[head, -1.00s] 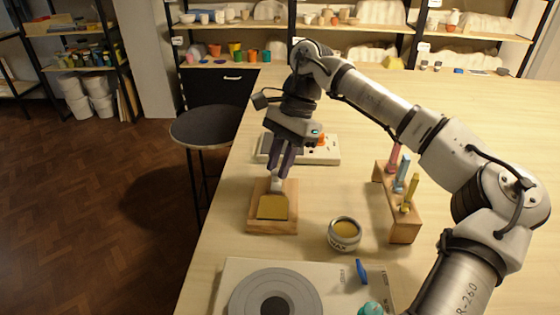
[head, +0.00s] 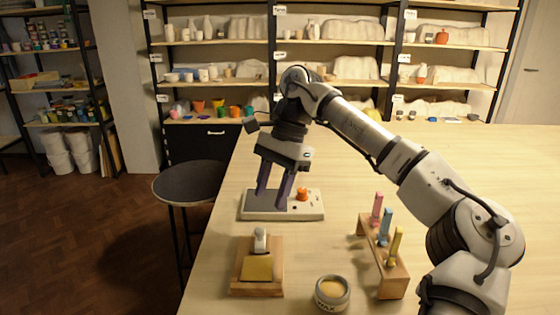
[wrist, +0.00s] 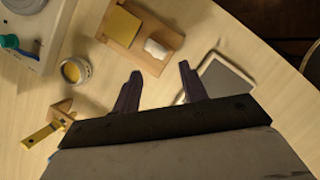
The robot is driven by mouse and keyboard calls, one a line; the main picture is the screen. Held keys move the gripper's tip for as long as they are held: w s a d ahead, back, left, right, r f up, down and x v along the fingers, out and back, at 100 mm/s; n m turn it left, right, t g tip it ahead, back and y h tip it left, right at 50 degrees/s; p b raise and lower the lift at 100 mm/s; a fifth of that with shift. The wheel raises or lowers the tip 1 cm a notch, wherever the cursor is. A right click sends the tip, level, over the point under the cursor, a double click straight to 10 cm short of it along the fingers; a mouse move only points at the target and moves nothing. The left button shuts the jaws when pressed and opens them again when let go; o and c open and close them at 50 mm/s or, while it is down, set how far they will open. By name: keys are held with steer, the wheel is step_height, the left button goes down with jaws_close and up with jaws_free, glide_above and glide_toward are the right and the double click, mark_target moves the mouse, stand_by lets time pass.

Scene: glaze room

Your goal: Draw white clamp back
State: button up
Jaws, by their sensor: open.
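The white clamp (head: 260,240) stands at the far end of a wooden block (head: 237,275), just behind a flat yellow pad (head: 257,268) on the same block. In the wrist view the clamp (wrist: 157,48) lies ahead of my fingers, on the block beside the pad (wrist: 122,27). My gripper (head: 273,208) is open and empty. It hangs above and behind the clamp, apart from it, and in the head view its fingers overlap the white device. In the wrist view the two fingertips (wrist: 160,70) are spread wide with nothing between them.
A white device (head: 312,211) with a dark plate and orange knob lies behind the block. A wax tin (head: 332,293) is at front right. A wooden rack (head: 395,280) holds pink, blue and yellow sticks. The table beyond the rack is clear.

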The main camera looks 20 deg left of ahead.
steer(key=p+v, duration=0.1)
steer(key=v, duration=0.6)
steer(key=shift+r, duration=0.2)
steer(key=shift+w, duration=0.1)
